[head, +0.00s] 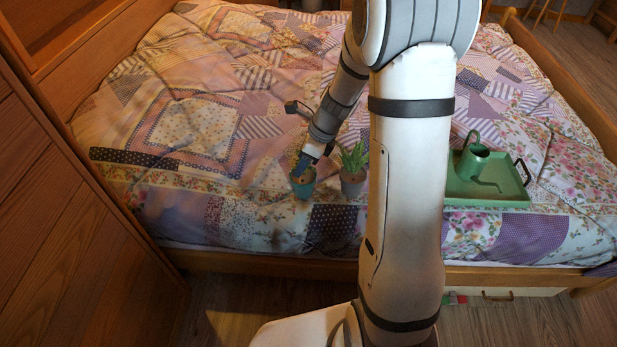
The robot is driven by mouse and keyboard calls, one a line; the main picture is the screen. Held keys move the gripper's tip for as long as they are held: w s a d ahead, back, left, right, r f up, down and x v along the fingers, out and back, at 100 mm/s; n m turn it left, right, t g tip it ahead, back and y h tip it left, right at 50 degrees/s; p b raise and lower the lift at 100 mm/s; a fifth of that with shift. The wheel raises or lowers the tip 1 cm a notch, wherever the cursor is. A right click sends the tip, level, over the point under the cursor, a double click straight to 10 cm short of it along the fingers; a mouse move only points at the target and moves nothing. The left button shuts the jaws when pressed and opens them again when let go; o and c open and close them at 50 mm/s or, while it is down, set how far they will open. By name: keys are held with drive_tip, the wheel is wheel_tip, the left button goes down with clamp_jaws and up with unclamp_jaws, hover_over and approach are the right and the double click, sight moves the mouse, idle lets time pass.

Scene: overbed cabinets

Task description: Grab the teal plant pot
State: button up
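The teal plant pot (303,187) stands upright near the front edge of the bed, with brown soil showing at its top. My gripper (301,170) points down at it from the upper right, its blue fingers at the pot's rim. The fingers overlap the pot in the head view. I cannot tell whether they touch it or how far apart they are.
A grey-brown pot with a green plant (352,182) stands just right of the teal pot. A green tray (507,199) holding a green watering can (473,162) lies further right. A patchwork quilt (190,130) covers the bed. A wooden cabinet (60,210) stands at the left.

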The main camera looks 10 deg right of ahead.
clamp_jaws()
idle(0.5)
